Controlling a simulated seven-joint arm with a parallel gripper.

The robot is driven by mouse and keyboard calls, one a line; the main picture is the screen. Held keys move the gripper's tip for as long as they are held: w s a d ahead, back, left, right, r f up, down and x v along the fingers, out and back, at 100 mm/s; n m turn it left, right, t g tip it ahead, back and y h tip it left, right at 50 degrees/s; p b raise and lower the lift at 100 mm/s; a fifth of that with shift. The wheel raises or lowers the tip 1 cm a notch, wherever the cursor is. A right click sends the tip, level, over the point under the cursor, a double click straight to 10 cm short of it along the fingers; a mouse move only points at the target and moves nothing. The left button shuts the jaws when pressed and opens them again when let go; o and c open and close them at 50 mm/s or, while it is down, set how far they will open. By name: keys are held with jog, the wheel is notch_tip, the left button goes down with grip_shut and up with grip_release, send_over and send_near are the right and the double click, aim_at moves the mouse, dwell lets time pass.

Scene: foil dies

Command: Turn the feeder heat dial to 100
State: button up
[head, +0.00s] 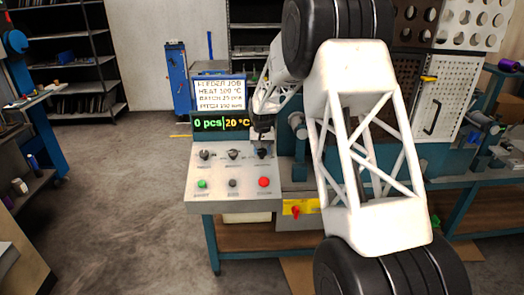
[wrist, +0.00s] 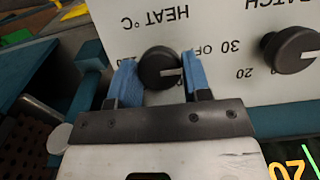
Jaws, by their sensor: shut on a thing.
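The heat dial (wrist: 158,68) is a round black knob with a pale pointer line, under the upside-down label HEAT °C in the wrist view. Its pointer faces right, toward the side where OFF is printed. My gripper (wrist: 161,80) has blue fingertips on both sides of the dial and is shut on it. In the head view my gripper (head: 263,136) reaches down to the rightmost knob of the control panel (head: 218,205), partly hiding it. The display (head: 222,123) reads 0 pcs and 20 °C.
The batch dial (wrist: 291,49) sits right of the heat dial in the wrist view. Green (head: 201,184), black (head: 232,183) and red (head: 264,182) buttons lie below the knobs. A job sign (head: 220,94) listing heat 100 °C stands above the display. A yellow-red switch (head: 296,208) is at right.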

jog(key=m+y, duration=0.1)
jog(key=m, duration=0.4)
jog(key=shift+d+y, duration=0.15)
jog(key=shift+y, duration=0.25)
jog(key=m+t, duration=0.1)
jog(key=m, duration=0.2)
jog(key=m+y, duration=0.1)
jog(key=m, duration=0.2)
jog(key=shift+s+t, duration=0.1)
jog(key=shift+t, duration=0.3)
jog(key=m+t, duration=0.1)
jog(key=m, duration=0.5)
jog(key=shift+s+d+m+t+y, duration=0.1)
jog(key=shift+m+t+y, duration=0.2)
jog(key=shift+t+y, duration=0.1)
jog(key=m, duration=0.2)
jog(key=m+t, duration=0.1)
jog(key=m, duration=0.2)
jog(key=shift+s+f+m+t, duration=0.1)
jog(key=shift+m+t, duration=0.2)
jog(key=o, duration=0.9)
